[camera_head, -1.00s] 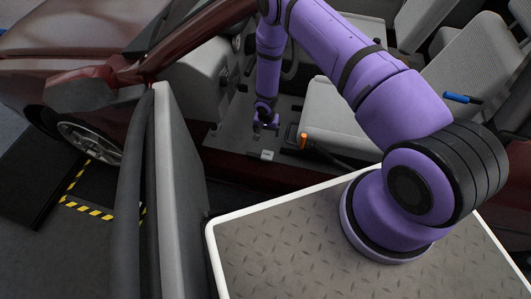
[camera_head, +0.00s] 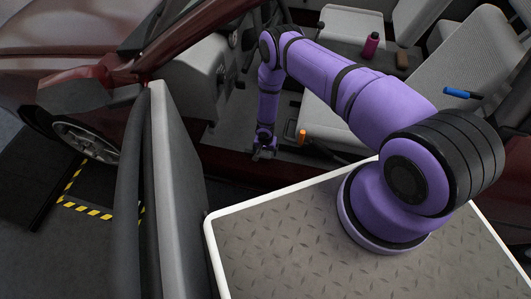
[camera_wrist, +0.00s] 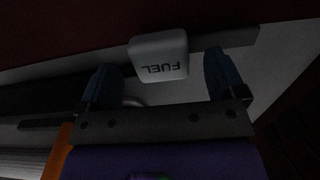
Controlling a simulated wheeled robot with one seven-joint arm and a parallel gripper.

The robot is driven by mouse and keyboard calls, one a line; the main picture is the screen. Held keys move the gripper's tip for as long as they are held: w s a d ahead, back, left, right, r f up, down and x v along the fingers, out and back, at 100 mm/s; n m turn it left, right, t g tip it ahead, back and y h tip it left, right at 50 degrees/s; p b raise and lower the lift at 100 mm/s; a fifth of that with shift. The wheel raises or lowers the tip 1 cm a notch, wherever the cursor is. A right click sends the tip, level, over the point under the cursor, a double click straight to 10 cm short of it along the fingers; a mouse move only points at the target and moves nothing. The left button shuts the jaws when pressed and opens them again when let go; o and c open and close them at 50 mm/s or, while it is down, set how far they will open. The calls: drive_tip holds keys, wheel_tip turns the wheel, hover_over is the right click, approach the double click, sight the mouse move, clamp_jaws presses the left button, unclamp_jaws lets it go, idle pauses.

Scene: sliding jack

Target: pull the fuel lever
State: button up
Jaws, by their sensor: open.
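The fuel lever (camera_wrist: 158,58) is a small pale block marked FUEL, upside down in the wrist view. It lies between the two blue fingertips of my gripper (camera_wrist: 163,72), with a gap on each side. The fingers are open and seem not to touch it. In the head view my gripper (camera_head: 263,154) points down at the car's door sill and hides the lever.
An orange-tipped handle (camera_head: 302,137) stands just right of my gripper, beside the front seat (camera_head: 325,118). The open car door (camera_head: 178,190) is to the left.

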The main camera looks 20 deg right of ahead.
drive_tip(key=shift+f, duration=1.2)
